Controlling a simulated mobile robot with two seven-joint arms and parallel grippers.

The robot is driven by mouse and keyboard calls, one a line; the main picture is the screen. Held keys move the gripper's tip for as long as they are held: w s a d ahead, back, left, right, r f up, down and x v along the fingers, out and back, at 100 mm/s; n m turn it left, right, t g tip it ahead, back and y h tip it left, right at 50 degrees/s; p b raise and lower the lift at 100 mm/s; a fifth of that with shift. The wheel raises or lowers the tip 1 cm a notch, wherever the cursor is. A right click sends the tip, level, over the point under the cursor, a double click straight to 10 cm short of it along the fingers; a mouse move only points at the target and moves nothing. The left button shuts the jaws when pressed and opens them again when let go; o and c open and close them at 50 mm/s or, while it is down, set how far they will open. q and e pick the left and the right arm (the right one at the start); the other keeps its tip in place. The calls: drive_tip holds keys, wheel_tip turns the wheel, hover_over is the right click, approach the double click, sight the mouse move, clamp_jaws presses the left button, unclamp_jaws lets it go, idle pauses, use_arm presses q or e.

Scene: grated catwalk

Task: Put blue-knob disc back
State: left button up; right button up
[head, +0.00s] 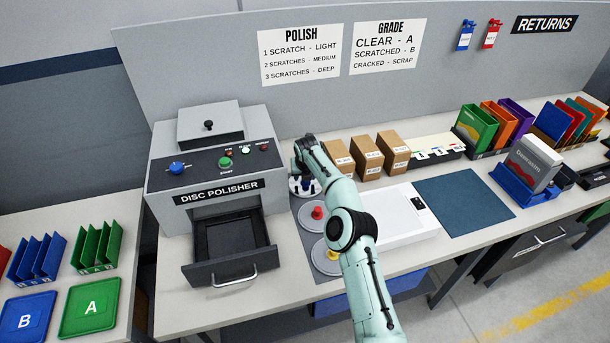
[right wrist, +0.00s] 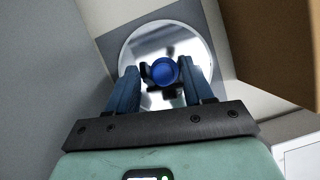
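The blue-knob disc (head: 294,190) lies at the back of a grey strip on the bench, right of the disc polisher (head: 215,160). In the right wrist view the disc (right wrist: 140,42) is round and shiny, with a blue knob (right wrist: 164,72) in its middle. My right gripper (right wrist: 163,75) is over the disc, its two blue fingers standing on either side of the knob. The fingers look apart, with a narrow gap beside the knob. My right arm partly covers the disc in the head view. The polisher's drawer (head: 232,248) is pulled out and looks empty. My left gripper is not in view.
A red-knob disc (head: 317,214) and a yellow-knob disc (head: 326,260) lie in front on the same strip. Cardboard boxes (head: 366,157) stand close right of my gripper. A white device (head: 395,218) and a blue mat (head: 465,200) are farther right. Trays B (head: 25,318) and A (head: 90,308) are left.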

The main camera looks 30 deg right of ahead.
drive_tip(key=shift+s+r, duration=0.1)
drive_tip(key=shift+r, duration=0.2)
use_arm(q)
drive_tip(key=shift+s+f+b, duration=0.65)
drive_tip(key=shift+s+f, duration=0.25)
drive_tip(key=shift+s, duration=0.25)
use_arm(e)
drive_tip(key=v, duration=1.1)
drive_tip(key=shift+r, duration=0.25)
drive_tip(key=shift+s+a+f, duration=0.1)
